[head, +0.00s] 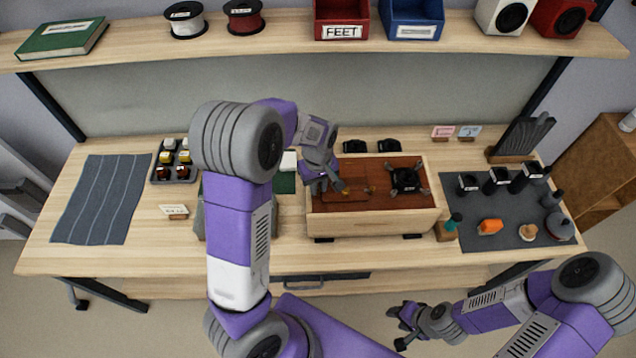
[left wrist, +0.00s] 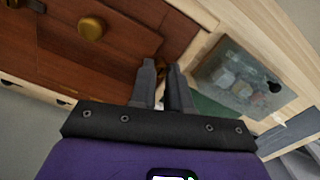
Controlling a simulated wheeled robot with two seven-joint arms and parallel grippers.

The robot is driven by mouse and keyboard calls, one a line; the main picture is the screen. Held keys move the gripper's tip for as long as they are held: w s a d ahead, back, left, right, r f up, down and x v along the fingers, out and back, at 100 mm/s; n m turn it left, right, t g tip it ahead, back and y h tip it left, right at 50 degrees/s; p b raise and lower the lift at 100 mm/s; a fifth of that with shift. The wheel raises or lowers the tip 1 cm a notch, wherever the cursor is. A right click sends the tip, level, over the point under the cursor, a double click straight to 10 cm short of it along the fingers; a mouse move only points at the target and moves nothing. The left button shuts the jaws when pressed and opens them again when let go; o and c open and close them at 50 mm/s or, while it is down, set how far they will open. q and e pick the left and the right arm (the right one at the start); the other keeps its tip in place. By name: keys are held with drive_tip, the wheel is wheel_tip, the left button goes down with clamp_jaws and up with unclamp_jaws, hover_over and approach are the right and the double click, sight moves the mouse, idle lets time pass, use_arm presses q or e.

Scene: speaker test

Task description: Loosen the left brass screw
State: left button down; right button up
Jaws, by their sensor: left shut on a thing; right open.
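The speaker box (head: 372,223) stands on the bench, a pale wood case with a red-brown wooden top panel (head: 398,166). My left gripper (head: 340,186) points down at the left part of this panel. In the left wrist view its two dark fingers (left wrist: 163,78) are shut at the panel's edge, with a bit of brass showing at the tips, apparently the left brass screw, mostly hidden by the fingers. A second brass screw (left wrist: 92,28) stands on the panel, apart from the fingers; it shows small in the head view (head: 372,189). My right gripper (head: 399,325) is open and empty, in front of the bench.
A black round driver (head: 405,179) sits on the panel's right. A clear-lidded box (left wrist: 238,80) stands beside the speaker box. A dark mat (head: 505,236) at right holds jars and an orange item (head: 490,226). A striped grey cloth (head: 103,199) lies at left.

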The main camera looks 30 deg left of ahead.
use_arm(q)
drive_tip(key=shift+n, duration=0.4)
drive_tip(key=c, duration=1.1)
unclamp_jaws()
wheel_tip(320, 180, up, 8)
drive_tip(key=shift+f+p, duration=0.2)
drive_tip(key=shift+p, duration=0.4)
